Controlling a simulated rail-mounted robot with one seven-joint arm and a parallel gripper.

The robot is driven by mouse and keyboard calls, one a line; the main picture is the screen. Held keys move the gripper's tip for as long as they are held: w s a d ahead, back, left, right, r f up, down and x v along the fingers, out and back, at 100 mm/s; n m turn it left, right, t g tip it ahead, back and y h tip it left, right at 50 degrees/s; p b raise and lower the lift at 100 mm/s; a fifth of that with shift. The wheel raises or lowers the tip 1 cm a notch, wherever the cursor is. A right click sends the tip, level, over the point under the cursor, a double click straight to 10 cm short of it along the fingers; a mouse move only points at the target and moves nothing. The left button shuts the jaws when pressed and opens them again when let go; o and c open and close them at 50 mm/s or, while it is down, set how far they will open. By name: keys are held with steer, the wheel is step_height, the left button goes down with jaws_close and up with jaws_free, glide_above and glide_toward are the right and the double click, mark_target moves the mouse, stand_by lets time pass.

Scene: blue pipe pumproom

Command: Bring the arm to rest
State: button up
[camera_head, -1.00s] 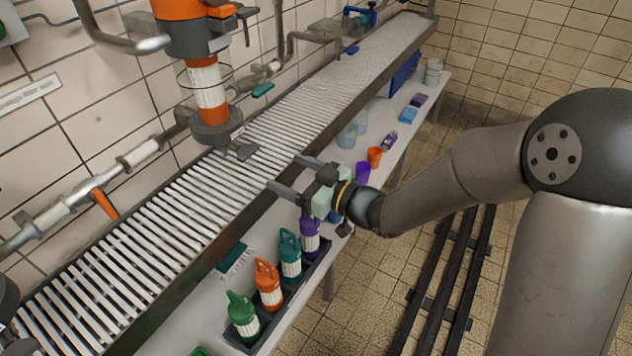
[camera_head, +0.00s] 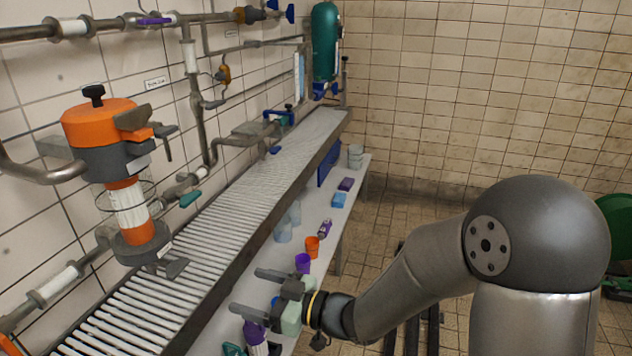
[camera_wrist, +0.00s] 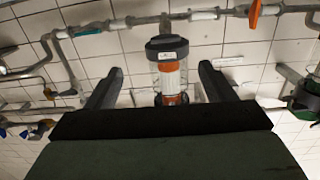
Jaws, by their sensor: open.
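My gripper (camera_head: 256,290) is open and empty in the head view. Its two fingers point left toward the slatted rack's front edge, over the bench with the bottles and cups. In the wrist view the two fingers of my gripper (camera_wrist: 160,82) stand apart, with nothing between them up close. Behind them, at a distance, is the orange and grey pump unit (camera_wrist: 168,72) on the tiled wall. The same pump unit (camera_head: 108,135) shows at the left in the head view. My arm reaches in from the right side.
A slatted rack (camera_head: 205,270) runs along the wall above a white bench (camera_head: 320,215). On the bench are a purple cup (camera_head: 302,263), an orange cup (camera_head: 312,246) and a purple bottle (camera_head: 254,338). A green tank (camera_head: 325,45) hangs at the back.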

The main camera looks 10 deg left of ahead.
steer(key=w+d+r+m+t+h+p, duration=0.2)
steer(key=w+d+m+t+h+p, duration=0.15)
steer(key=d+h, duration=0.5)
steer(key=w+d+r+m+t+h+p, duration=0.25)
steer(key=d+m+h+p, duration=0.2)
steer(key=d, duration=0.65)
steer(key=s+d+r+m+g+h+p, duration=0.25)
steer(key=s+d+h, duration=0.3)
steer(key=d, duration=0.35)
steer(key=s+r+m+g+p, duration=0.1)
steer(key=s+g, duration=0.1)
steer(key=s, duration=0.3)
steer(key=s+d+r+m+g+y+p, duration=0.1)
steer(key=s+m+g, duration=0.1)
steer(key=s, duration=0.3)
steer(key=s+d+r+m+g+p, duration=0.1)
steer(key=s+g, duration=0.2)
steer(key=s, duration=0.2)
steer(key=shift+s+d+r, duration=0.25)
steer(key=shift+s+r, duration=0.05)
